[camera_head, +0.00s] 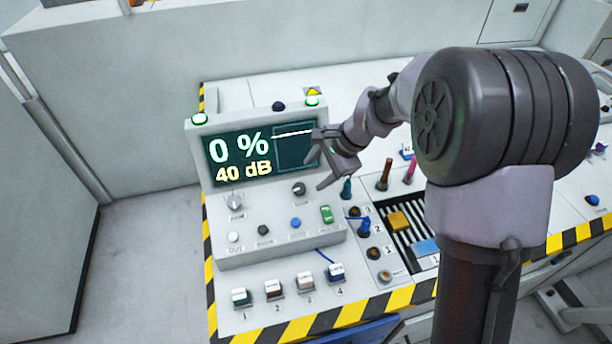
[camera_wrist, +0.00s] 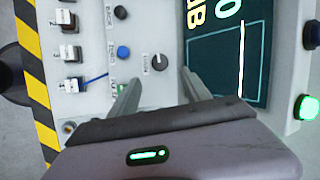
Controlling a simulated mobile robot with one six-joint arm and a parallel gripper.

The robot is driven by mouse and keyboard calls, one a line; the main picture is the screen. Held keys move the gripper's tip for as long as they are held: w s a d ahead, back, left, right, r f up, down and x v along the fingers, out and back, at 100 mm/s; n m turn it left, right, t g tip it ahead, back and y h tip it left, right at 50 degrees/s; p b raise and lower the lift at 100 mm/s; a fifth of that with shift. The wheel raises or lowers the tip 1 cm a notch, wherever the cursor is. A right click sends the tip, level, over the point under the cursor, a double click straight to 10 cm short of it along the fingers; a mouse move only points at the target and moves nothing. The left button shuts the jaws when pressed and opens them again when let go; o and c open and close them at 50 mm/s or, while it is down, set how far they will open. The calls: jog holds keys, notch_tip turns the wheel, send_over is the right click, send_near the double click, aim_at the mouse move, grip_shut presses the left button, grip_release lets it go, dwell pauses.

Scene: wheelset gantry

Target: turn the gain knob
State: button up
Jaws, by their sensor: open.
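The gain knob appears to be the small dark round knob (camera_head: 299,189) below the screen on the grey console. It also shows in the wrist view (camera_wrist: 160,60), with a small printed label beside it that is too blurred to read surely. My gripper (camera_head: 315,172) is open and empty in front of the console's screen. In the wrist view its two fingers (camera_wrist: 161,76) point toward the knob, which lies just beyond the gap between their tips. I see no contact with it. The screen (camera_head: 240,158) reads 0 % and 40 dB.
A silver knob (camera_head: 233,201) sits at the console's left. A blue button (camera_head: 295,223) and a green switch (camera_head: 327,214) are below the dark knob. Levers (camera_head: 385,174) and a slotted tray (camera_head: 412,237) stand to the right. Several small switches line the front.

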jog(key=p+v, duration=0.1)
jog(key=v, duration=0.7)
jog(key=shift+p, duration=0.4)
jog(key=s+d+r+n+t+h+b, duration=0.1)
jog(key=s+r+n, duration=0.25)
jog(key=s, duration=0.55)
jog(key=s+d+r+n+t+h+b, duration=0.1)
jog(key=s+d+r+n+b, duration=0.1)
jog(key=s+r, duration=0.5)
jog(key=s+d+f+n+t, duration=0.1)
jog(key=s+f, duration=0.3)
jog(key=s, duration=0.7)
jog(key=shift+s+d+n+h, duration=0.2)
jog(key=shift+d+n+h, duration=0.2)
jog(key=shift+n, duration=0.15)
jog(key=shift+f, duration=0.1)
